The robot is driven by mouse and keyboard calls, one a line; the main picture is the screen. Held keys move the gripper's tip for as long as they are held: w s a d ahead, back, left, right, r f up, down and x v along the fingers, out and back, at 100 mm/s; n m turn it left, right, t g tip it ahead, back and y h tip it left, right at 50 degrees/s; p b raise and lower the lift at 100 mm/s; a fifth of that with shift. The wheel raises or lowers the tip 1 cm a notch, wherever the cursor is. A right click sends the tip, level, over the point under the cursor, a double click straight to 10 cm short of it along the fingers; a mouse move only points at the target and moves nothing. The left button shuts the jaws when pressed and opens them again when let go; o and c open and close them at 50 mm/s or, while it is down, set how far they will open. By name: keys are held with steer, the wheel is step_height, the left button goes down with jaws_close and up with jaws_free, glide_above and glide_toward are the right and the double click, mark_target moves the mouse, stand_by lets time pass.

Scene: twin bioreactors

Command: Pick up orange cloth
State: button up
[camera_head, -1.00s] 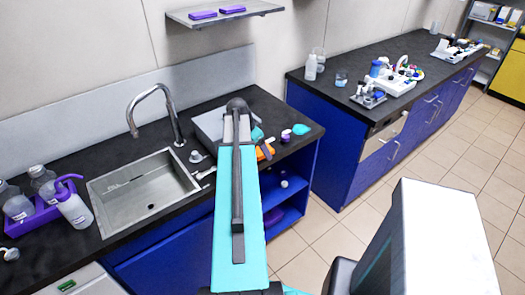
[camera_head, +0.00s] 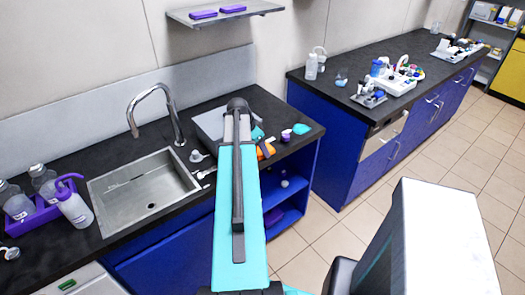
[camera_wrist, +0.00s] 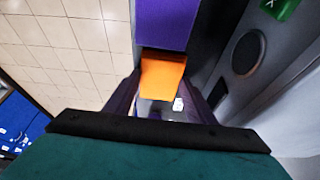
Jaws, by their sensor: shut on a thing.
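The orange cloth (camera_wrist: 162,76) shows in the wrist view between the two dark fingers of my gripper (camera_wrist: 161,88), which is shut on it. In the head view, the orange cloth (camera_head: 265,151) is a small patch at the right end of the sink counter, just right of my arm. My arm hides much of the gripper there, and I cannot tell whether the cloth touches the counter.
A purple surface (camera_wrist: 166,22) lies just beyond the cloth in the wrist view. A purple-capped container (camera_head: 286,135) and a teal item (camera_head: 301,129) stand near the counter's right edge. The sink (camera_head: 145,190) is left of my arm. Floor tiles are clear between counters.

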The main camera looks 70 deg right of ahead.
steer(key=shift+r, duration=0.1)
steer(key=shift+r+b, duration=0.9)
steer(key=shift+r, duration=0.7)
steer(key=s+a+r+b, duration=0.1)
steer(key=s+a+b, duration=0.3)
steer(key=s, duration=1)
steer(key=a, duration=0.3)
steer(key=shift+s+r, duration=0.2)
steer(key=shift+r, duration=0.1)
steer(key=shift+a, duration=0.1)
